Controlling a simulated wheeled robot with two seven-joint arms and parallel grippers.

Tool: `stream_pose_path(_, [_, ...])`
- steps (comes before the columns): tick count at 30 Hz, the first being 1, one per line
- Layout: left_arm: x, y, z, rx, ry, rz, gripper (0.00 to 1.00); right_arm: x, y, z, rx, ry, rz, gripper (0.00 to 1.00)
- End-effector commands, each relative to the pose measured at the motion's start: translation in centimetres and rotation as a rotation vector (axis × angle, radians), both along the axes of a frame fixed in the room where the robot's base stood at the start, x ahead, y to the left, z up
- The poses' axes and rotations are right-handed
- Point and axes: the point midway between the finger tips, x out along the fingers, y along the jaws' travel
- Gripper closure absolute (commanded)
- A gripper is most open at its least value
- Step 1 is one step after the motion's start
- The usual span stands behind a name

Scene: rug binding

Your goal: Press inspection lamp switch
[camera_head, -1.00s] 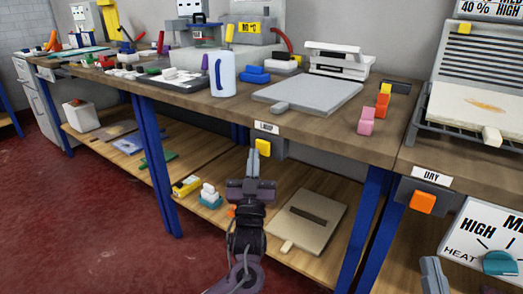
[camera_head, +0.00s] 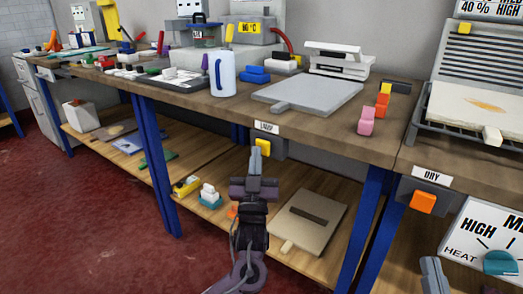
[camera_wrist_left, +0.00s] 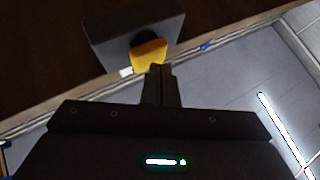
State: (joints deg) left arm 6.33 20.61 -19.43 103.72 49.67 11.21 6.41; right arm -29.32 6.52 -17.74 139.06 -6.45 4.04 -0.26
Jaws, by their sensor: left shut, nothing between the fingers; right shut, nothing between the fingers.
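The lamp switch is a yellow button (camera_head: 264,146) on a grey box under the table's front edge, below a white label reading LAMP (camera_head: 266,127). In the left wrist view the yellow button (camera_wrist_left: 149,52) stands out from the dark grey box (camera_wrist_left: 118,38). My left gripper (camera_head: 257,152) is shut and empty, its tips at the button's lower left in the head view. In the left wrist view the fingertips (camera_wrist_left: 158,70) overlap the button's lower edge; I cannot tell whether they touch it. My right gripper (camera_head: 431,268) is shut, only partly in view at the bottom right.
A second box with an orange button (camera_head: 423,201), labelled DRY (camera_head: 431,177), hangs to the right. A lower shelf holds a beige board (camera_head: 318,210) and small items. The wooden tabletop (camera_head: 220,108) overhangs the switch. Blue table legs (camera_head: 366,215) stand nearby.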

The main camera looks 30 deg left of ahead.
Motion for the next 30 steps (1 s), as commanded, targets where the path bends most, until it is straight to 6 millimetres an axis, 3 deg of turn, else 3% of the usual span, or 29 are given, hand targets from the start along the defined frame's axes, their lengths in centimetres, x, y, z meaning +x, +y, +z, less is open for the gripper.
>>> stream_pose_path(16, [0.4,0.0,0.0,0.001,0.000,-0.001,1.00,0.0,0.0,-0.1,0.001,0.000,0.000,1.00])
stream_pose_path(30, [-1.5,0.1,0.1,0.000,0.000,0.000,1.00,0.0,0.0,0.9,0.000,0.001,0.000,1.00])
